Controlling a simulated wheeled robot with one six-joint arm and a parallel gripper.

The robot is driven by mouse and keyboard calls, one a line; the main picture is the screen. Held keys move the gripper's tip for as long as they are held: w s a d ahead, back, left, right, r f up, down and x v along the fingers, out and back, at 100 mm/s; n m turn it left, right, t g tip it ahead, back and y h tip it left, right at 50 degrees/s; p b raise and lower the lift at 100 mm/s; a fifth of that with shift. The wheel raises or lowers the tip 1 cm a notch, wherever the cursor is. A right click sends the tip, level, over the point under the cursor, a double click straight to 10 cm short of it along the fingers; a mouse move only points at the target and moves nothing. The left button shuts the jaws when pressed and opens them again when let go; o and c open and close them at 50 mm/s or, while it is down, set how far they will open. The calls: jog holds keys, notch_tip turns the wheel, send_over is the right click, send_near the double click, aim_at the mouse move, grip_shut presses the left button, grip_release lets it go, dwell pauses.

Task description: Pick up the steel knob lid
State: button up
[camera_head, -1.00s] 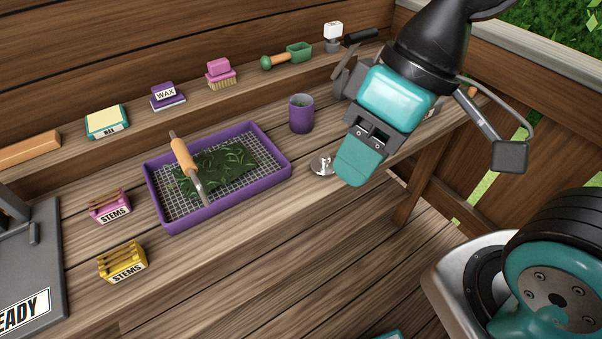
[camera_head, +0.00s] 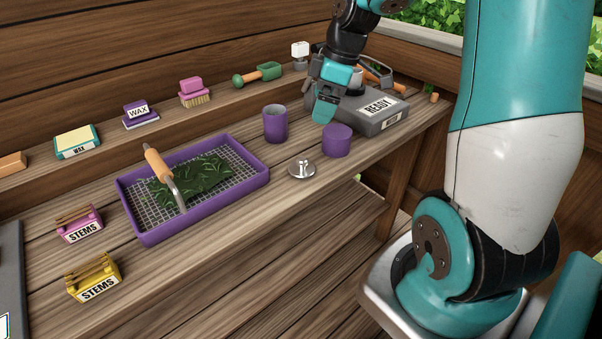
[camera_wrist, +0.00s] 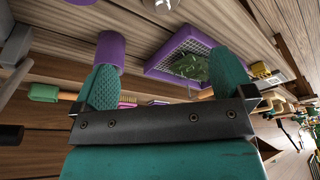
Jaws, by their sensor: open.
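The steel knob lid (camera_head: 302,169) is a small shiny disc with a knob on top. It lies flat on the wooden bench, right of the purple mesh tray (camera_head: 262,177). My gripper (camera_head: 325,106) is open and empty, held above the back of the bench, behind the lid and apart from it. In the wrist view my fingers (camera_wrist: 162,66) are spread with nothing between them. The lid shows at that view's top edge (camera_wrist: 188,11), partly cut off.
A purple cup (camera_head: 275,125) and a purple cylinder (camera_head: 337,141) stand behind the lid, close to my gripper. A grey box marked READY (camera_head: 372,122) sits at the back right. A wooden-handled tool (camera_head: 160,168) lies across the tray. The bench in front of the lid is clear.

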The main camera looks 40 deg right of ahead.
aim_at(303, 159)
jog(key=x, duration=1.1)
jog(key=shift+f, duration=0.3)
jog(key=p+x, duration=0.1)
jog(key=x, duration=0.4)
jog(key=shift+s+a+f, duration=0.1)
jog(key=shift+s+f, duration=0.05)
jog(key=c, duration=1)
